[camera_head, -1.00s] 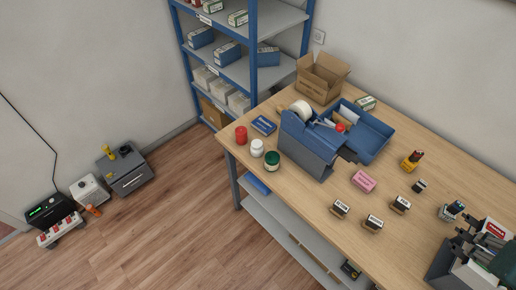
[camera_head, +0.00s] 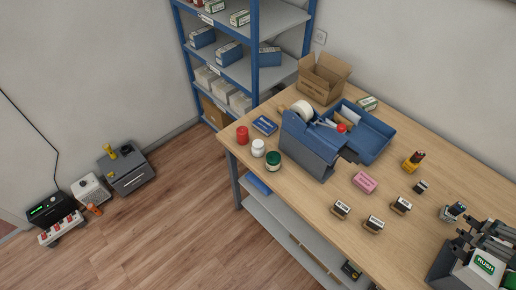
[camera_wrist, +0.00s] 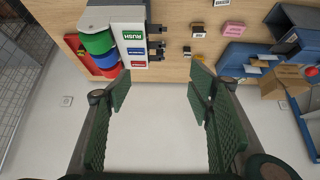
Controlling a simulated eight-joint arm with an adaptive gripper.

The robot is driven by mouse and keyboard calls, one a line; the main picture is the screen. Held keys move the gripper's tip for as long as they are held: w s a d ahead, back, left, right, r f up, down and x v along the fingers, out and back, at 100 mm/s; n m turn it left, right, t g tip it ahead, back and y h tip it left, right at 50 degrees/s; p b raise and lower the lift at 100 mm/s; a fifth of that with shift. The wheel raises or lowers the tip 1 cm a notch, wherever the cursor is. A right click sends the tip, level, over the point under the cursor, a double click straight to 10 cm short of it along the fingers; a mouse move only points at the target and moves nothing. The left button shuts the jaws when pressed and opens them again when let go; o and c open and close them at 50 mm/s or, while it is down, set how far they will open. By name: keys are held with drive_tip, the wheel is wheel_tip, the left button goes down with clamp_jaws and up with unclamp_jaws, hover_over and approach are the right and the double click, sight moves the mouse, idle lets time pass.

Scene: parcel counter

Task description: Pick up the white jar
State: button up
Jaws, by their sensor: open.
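The white jar (camera_head: 258,148) stands upright near the left edge of the wooden counter (camera_head: 310,205) in the head view. A red jar (camera_head: 242,134) is to its upper left and a green jar with a white label (camera_head: 273,160) to its lower right. My gripper (camera_wrist: 155,95) is open and empty in the wrist view, its green pads wide apart with wall and counter edge beyond them. The white jar cannot be made out in the wrist view.
A cardboard box (camera_head: 322,78), a pink box (camera_head: 365,182) and several stamps are further along. A label roll holder (camera_wrist: 100,40) shows in the wrist view.

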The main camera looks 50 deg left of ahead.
drive_tip(key=w+a+r+n+g+y, duration=0.1)
drive_tip(key=w+a+r+n, duration=0.25)
drive_tip(key=a, duration=0.55)
drive_tip(key=w+a+r+n+g, duration=0.25)
drive_tip(key=w+a, duration=0.25)
drive_tip(key=a, duration=0.4)
drive_tip(key=w+a+r+n+y, duration=0.1)
drive_tip(key=w+a+r+n, duration=0.25)
drive_tip(key=a, duration=0.65)
drive_tip(key=n+g+h, duration=0.2)
drive_tip(key=n+g, duration=0.2)
drive_tip(key=n, duration=0.6)
hover_over(258, 144)
wheel_tip(258, 144, down, 38)
drive_tip(key=shift+r, duration=0.1)
drive_tip(key=shift+f, duration=0.3)
drive_tip(key=shift+f, duration=0.1)
